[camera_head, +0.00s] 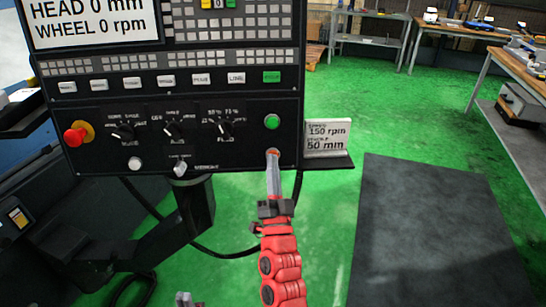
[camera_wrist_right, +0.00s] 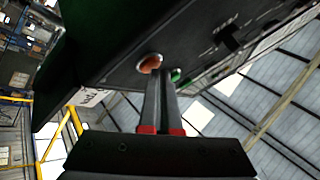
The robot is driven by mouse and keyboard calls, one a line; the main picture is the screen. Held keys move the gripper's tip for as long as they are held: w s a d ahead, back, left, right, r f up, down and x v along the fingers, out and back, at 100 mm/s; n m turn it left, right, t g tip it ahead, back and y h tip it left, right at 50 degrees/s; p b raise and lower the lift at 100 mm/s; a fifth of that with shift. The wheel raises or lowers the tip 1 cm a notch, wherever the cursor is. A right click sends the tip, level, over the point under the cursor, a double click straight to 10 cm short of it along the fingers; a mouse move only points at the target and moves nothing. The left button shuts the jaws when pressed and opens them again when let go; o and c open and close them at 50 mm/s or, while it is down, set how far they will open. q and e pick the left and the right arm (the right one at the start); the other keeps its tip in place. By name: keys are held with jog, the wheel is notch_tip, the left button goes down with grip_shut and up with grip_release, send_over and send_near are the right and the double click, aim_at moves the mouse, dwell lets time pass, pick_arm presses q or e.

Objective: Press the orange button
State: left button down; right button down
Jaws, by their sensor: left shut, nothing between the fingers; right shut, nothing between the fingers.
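The orange button (camera_head: 273,151) sits low at the right of the black control panel (camera_head: 230,160), below the green button (camera_head: 271,121). In the head view, it is mostly hidden by my right gripper (camera_head: 273,162), which is shut and empty with its tips at the button. In the right wrist view, the orange button (camera_wrist_right: 150,64) shows inside a metal ring, right by the tips of my shut fingers (camera_wrist_right: 162,75). I cannot tell whether they touch it. My left gripper (camera_head: 185,299) only just shows at the bottom edge, shut.
A red stop knob (camera_head: 76,135) on a yellow base, dials and a row of white buttons are on the same panel. A sign (camera_head: 328,137) stands on a small shelf to its right. A dark mat (camera_head: 430,230) lies on the green floor; workbenches stand behind.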

jog(key=shift+s, duration=0.1)
jog(key=shift+s+r, duration=0.15)
jog(key=shift+s, duration=0.55)
jog(key=s, duration=0.1)
jog(key=s+p, duration=0.1)
jog(key=s, duration=0.3)
jog(key=shift+d+r, duration=0.2)
jog(key=shift+r, duration=0.2)
jog(key=shift+w, duration=0.1)
